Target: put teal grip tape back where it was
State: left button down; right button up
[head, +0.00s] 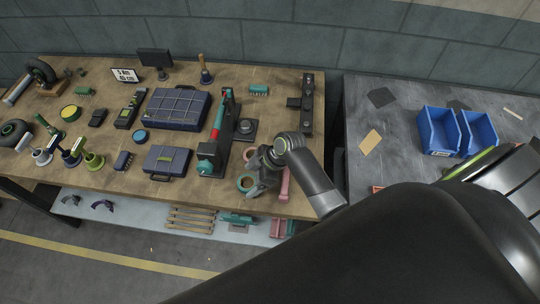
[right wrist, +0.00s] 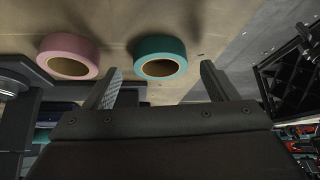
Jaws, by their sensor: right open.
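The teal grip tape (head: 240,184) is a ring lying on the wooden bench near its front right edge. In the right wrist view it (right wrist: 160,45) lies on the bench surface, ahead of and between the two fingertips, with a gap on both sides. My right gripper (head: 262,183) is low over the bench just right of the tape. Its fingers (right wrist: 160,74) are apart and hold nothing. My left gripper is not in view.
A pink tape ring (right wrist: 68,43) lies beside the teal one. A dark stand with a red and teal tool (head: 215,140) stands left of the tapes. A pink grip (head: 285,184) lies right of my gripper. Blue bins (head: 440,135) stand on the grey table.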

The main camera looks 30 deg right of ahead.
jog(key=b+v, duration=0.1)
jog(key=v, duration=1.5)
jog(key=shift+f, duration=0.2)
